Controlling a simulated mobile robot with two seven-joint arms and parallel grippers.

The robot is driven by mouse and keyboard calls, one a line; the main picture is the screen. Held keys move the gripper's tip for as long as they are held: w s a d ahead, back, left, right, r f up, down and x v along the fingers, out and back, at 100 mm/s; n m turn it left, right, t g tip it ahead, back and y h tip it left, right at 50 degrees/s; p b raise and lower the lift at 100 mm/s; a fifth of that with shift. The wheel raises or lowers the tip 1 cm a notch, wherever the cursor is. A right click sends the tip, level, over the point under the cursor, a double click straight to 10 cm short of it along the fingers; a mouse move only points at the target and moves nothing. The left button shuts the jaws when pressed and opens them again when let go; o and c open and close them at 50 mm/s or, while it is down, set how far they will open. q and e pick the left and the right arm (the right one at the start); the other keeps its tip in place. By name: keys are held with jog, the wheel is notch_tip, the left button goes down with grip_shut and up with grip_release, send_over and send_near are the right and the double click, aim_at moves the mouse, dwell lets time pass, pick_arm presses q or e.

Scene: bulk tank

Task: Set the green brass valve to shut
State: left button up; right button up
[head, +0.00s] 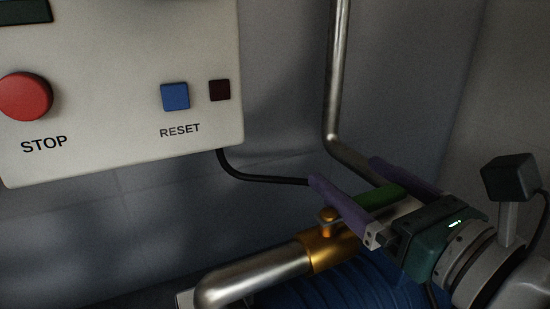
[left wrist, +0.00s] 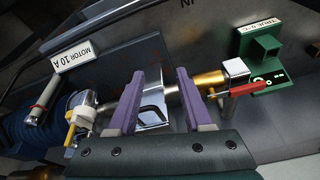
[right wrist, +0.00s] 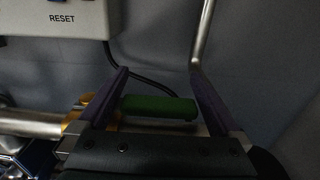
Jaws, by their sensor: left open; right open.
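The green valve handle (head: 378,195) is a rounded bar above the brass valve body (head: 325,248), running roughly in line with the steel pipe. In the right wrist view the handle (right wrist: 160,108) lies crosswise between the purple fingers. My right gripper (head: 343,172) is open, one finger toward each end of the handle; I cannot tell whether they touch it. The brass (right wrist: 95,112) shows behind the left finger there. My left gripper (left wrist: 160,73) is open in the left wrist view, with shiny metal showing between its fingers, away from the green handle.
A white panel (head: 110,105) with a red STOP button (head: 25,97) and blue RESET button (head: 175,96) hangs on the wall. A vertical steel pipe (head: 338,75) rises behind the valve.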

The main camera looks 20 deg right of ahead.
grip_shut()
dwell(0.8)
